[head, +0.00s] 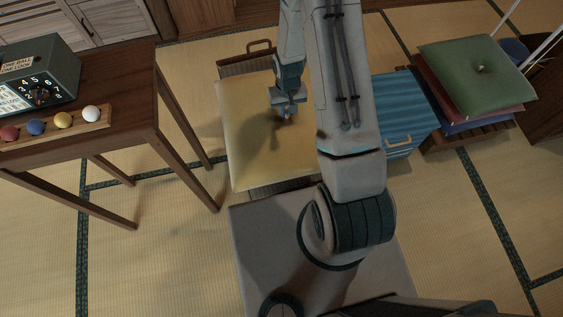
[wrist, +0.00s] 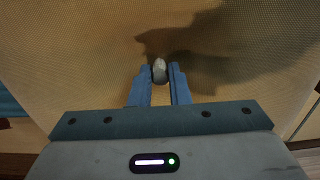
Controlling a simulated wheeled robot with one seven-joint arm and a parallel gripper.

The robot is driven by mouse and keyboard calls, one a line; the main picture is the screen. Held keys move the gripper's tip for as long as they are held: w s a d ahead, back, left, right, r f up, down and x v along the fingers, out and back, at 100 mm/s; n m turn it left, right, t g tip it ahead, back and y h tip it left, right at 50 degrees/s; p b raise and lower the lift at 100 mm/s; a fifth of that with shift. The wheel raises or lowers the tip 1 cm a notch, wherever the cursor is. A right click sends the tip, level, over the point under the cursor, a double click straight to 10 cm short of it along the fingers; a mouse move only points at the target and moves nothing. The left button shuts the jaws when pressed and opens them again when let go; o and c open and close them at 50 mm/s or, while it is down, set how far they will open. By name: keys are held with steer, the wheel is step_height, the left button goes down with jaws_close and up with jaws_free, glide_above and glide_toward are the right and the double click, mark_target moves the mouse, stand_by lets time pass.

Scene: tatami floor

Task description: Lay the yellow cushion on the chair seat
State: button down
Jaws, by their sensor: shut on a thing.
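The yellow cushion (head: 245,135) is flat and broad in the head view, left of my arm. It fills most of the wrist view (wrist: 90,50). My gripper (head: 286,113) is over its middle, pointing down. In the wrist view the fingers (wrist: 159,78) are shut on a small grey knob on the cushion's top. The cushion covers most of a grey-brown piece (head: 240,67) with a brown handle, which shows at its far and near edges. I cannot tell whether this is the chair seat, or whether the cushion touches it.
A blue ribbed piece (head: 398,95) with a handle lies right of my arm. Beyond it, a green cushion (head: 475,75) tops a stack on a low wooden stand. A wooden table (head: 135,95) with a dark box (head: 40,75) and several balls stands left. Tatami is clear at lower left.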

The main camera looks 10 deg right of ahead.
steer(key=f+b, duration=0.9)
steer(key=f, duration=0.4)
steer(key=w+f+b, duration=0.1)
steer(key=f+b, duration=0.8)
steer(key=f, duration=0.4)
steer(key=w+f+b, duration=0.1)
steer(key=f+b, duration=0.8)
steer(key=f, duration=0.4)
steer(key=shift+w, duration=0.2)
steer(key=c, duration=1.4)
jaws_free()
steer(key=shift+o, duration=0.2)
steer(key=shift+r, duration=0.1)
step_height(320, 180, up, 12)
steer(key=p, duration=0.5)
